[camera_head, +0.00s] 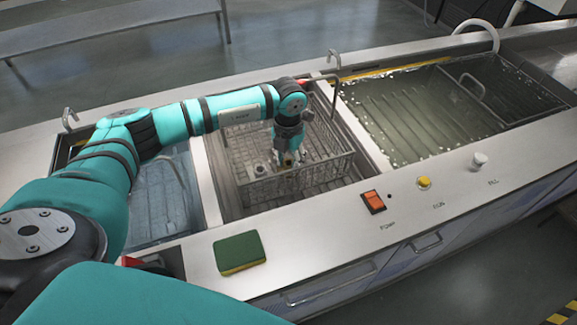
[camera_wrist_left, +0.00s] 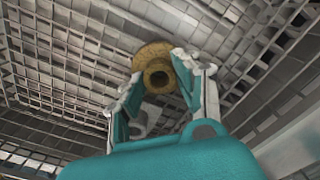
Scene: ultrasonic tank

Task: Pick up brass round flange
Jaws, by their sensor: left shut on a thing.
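The brass round flange (camera_wrist_left: 158,76) is a gold-coloured ring with a raised hollow hub. In the left wrist view it sits between the fingertips of my left gripper (camera_wrist_left: 164,84), which is shut on it. In the head view my left gripper (camera_head: 288,158) reaches down into the wire basket (camera_head: 322,170) in the middle basin. The flange shows there only as a small brassy spot (camera_head: 288,160) at the fingertips. Wire mesh lies around and beyond the flange in the wrist view. I cannot tell whether the flange touches the basket floor. My right gripper is not in view.
The basket's mesh walls surround my left gripper. A tank of greenish liquid (camera_head: 425,120) is on the right, and another basin (camera_head: 155,205) is on the left. A green and yellow sponge (camera_head: 239,252) and an orange switch (camera_head: 373,202) are on the front ledge.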

